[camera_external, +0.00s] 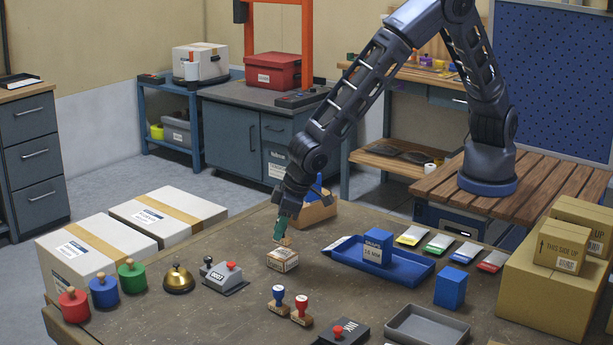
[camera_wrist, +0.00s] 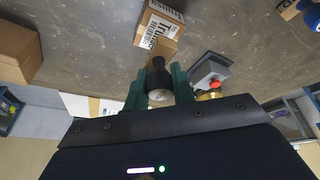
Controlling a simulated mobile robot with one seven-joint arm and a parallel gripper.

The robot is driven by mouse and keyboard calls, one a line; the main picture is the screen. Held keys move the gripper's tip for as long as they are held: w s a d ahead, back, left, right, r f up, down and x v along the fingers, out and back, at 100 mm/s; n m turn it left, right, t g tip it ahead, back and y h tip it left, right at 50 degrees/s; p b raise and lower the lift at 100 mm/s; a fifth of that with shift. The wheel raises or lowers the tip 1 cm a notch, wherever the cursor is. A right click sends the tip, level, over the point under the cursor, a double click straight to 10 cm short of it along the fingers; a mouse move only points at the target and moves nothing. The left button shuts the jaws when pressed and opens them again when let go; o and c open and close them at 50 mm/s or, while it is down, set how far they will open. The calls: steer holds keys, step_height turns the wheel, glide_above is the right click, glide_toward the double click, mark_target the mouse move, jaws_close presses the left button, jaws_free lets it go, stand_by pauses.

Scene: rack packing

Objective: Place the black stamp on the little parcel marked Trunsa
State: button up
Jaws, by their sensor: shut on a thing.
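My gripper (camera_external: 281,229) has green fingers and is shut on the black stamp, at the middle of the table. In the wrist view the stamp (camera_wrist: 158,78) shows its black handle between the fingers (camera_wrist: 158,90), with a wooden base beyond. In the wrist view the parcel (camera_wrist: 160,22) shows a label reading Trunsa.
A blue stamp (camera_external: 277,301) and a red stamp (camera_external: 301,311) stand in front. A numbering device (camera_external: 224,278) and a brass bell (camera_external: 178,279) are to the left. A blue tray (camera_external: 402,271) with a blue box (camera_external: 377,246) lies to the right.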

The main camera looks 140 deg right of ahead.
steer(key=shift+f, duration=1.35)
steer(key=shift+f, duration=0.15)
steer(key=o, duration=1)
